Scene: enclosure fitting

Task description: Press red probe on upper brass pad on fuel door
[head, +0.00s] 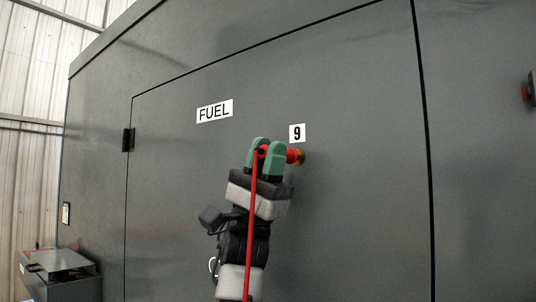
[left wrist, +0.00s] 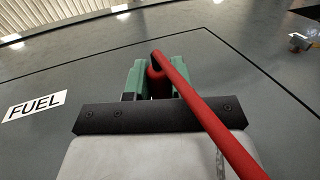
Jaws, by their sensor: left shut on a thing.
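The grey fuel door (head: 180,180) carries a "FUEL" label (head: 214,111) and a "9" label (head: 297,133). A round brass pad (head: 302,158) shows just below the "9". My left gripper (head: 266,154) has green fingers shut on the red probe (head: 292,155), whose front end overlaps the pad's left part. I cannot tell whether they touch. A red cable (head: 251,220) hangs from the probe. In the left wrist view the probe (left wrist: 156,72) sits between the green fingers, and the pad is hidden. My right gripper is not in view.
A black hinge (head: 128,140) is on the door's left edge. A dark fitting with an orange-red part (head: 526,93) sticks out at the far right. A grey cabinet (head: 62,278) stands at lower left. The door face around the gripper is flat and clear.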

